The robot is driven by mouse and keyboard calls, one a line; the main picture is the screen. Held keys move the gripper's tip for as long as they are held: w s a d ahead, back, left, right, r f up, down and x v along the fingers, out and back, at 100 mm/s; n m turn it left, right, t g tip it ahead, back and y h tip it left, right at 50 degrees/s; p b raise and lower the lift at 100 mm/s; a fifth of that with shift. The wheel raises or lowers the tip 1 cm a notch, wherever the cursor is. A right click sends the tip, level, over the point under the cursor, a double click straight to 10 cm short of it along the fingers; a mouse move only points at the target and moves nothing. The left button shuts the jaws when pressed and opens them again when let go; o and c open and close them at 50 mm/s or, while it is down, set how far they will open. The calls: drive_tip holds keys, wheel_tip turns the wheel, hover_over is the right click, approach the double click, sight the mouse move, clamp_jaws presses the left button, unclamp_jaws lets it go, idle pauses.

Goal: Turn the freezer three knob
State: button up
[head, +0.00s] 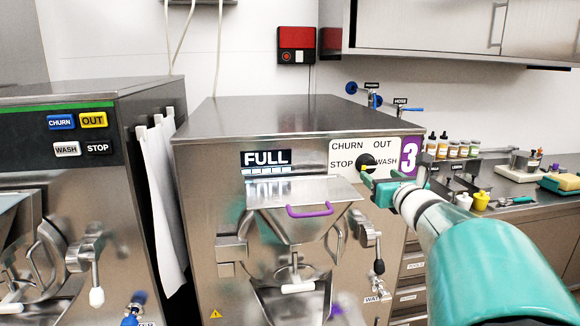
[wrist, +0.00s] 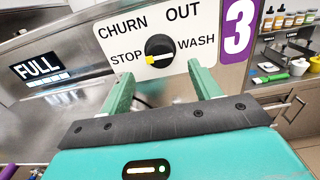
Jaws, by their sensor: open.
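Freezer three (head: 200,200) is a steel machine with a purple 3 label (head: 409,157). Its black round knob (head: 365,161) sits on a white plate marked CHURN, OUT, STOP and WASH. In the wrist view the knob (wrist: 159,49) shows a pale pointer bar with a yellow end at the lower left, towards STOP. My gripper (head: 368,178) is in front of the plate, just below the knob in the head view. In the wrist view its two green fingers (wrist: 162,78) are spread apart with nothing between them, and the knob is beyond the gap.
A FULL display (head: 265,158) and a hopper lid with a purple handle (head: 310,210) are left of the knob. Another freezer (head: 60,180) stands at left. A counter (head: 520,190) with bottles and small containers is at right. A red wall box (head: 296,45) hangs behind.

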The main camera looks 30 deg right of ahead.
sight(370, 167)
drive_tip(key=x, duration=0.5)
drive_tip(key=shift+w+d, duration=0.1)
drive_tip(key=shift+w, duration=0.2)
drive_tip(key=c, duration=1)
